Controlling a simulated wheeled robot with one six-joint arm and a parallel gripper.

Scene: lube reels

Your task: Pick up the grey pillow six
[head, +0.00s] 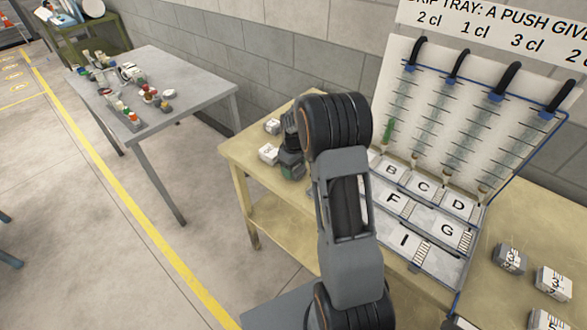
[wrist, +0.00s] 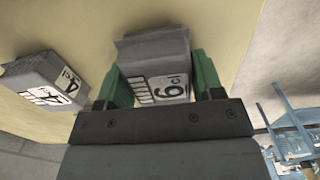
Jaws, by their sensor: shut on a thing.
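The grey pillow six (wrist: 158,68), a grey block with a white label reading "6 cl", sits between the two green fingers of my gripper (wrist: 160,80) in the wrist view. The fingers touch it on both sides and are shut on it. In the head view my gripper (head: 291,168) is low over the left end of the wooden table (head: 240,150), and the pillow is hidden behind the gripper and arm. I cannot tell whether the pillow is clear of the tabletop.
A grey block labelled 4 (wrist: 45,85) lies left of my gripper in the wrist view. Two pale blocks, a nearer one (head: 268,153) and a farther one (head: 272,126), lie beside it in the head view. The lettered drip tray (head: 425,215) stands to the right, with more blocks (head: 553,282) beyond.

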